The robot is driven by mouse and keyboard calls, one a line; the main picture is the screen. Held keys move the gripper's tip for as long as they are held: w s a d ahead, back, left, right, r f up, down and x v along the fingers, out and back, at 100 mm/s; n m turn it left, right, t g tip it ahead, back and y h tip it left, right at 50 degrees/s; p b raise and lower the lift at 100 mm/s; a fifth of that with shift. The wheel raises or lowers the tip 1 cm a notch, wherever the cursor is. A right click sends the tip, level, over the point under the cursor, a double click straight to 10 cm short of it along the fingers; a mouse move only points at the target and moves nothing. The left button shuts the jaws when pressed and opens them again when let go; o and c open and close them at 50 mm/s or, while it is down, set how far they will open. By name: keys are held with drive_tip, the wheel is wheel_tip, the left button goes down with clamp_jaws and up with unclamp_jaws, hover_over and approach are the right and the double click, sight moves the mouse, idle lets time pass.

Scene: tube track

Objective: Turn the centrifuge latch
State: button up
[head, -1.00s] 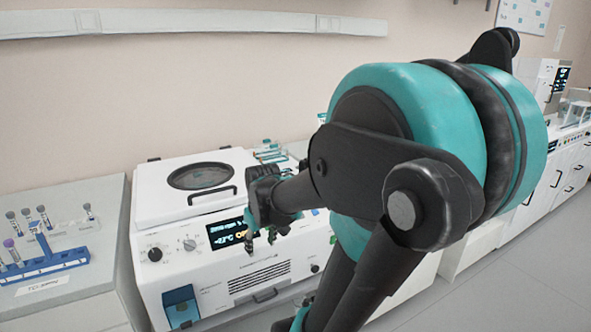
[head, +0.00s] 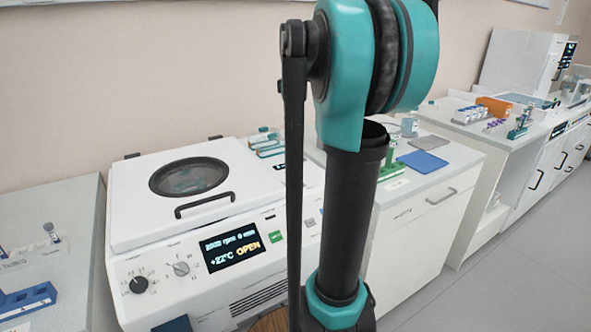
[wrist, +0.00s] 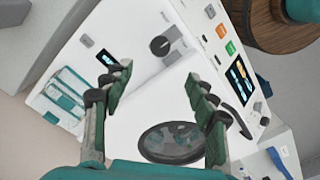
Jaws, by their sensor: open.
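The white centrifuge (head: 165,225) stands on the left, its lid (head: 125,205) down, with a round dark window and a black handle (head: 205,204). Its front display (head: 232,249) reads "+22°C OPEN". In the wrist view, the lid window (wrist: 170,142) is low in the picture. A dark round knob (wrist: 160,46), which looks like the latch, sits on the top beside the lid; my arm seems to hide it in the head view. My gripper (wrist: 157,75) is open and empty above the centrifuge top, its fingers apart on either side below the knob in the picture.
A blue tube rack (head: 28,300) is on the left bench. A teal-and-white rack (wrist: 65,95) lies beside a small display on the centrifuge top. A bench with a blue mat (head: 422,161) and green rack stands right. A round wooden stool (wrist: 275,25) stands near the front panel.

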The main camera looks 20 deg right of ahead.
sight(295, 173)
wheel_tip(295, 173, down, 14)
drive_tip(key=shift+f, duration=0.15)
idle(0.4)
drive_tip(key=c, duration=1.2)
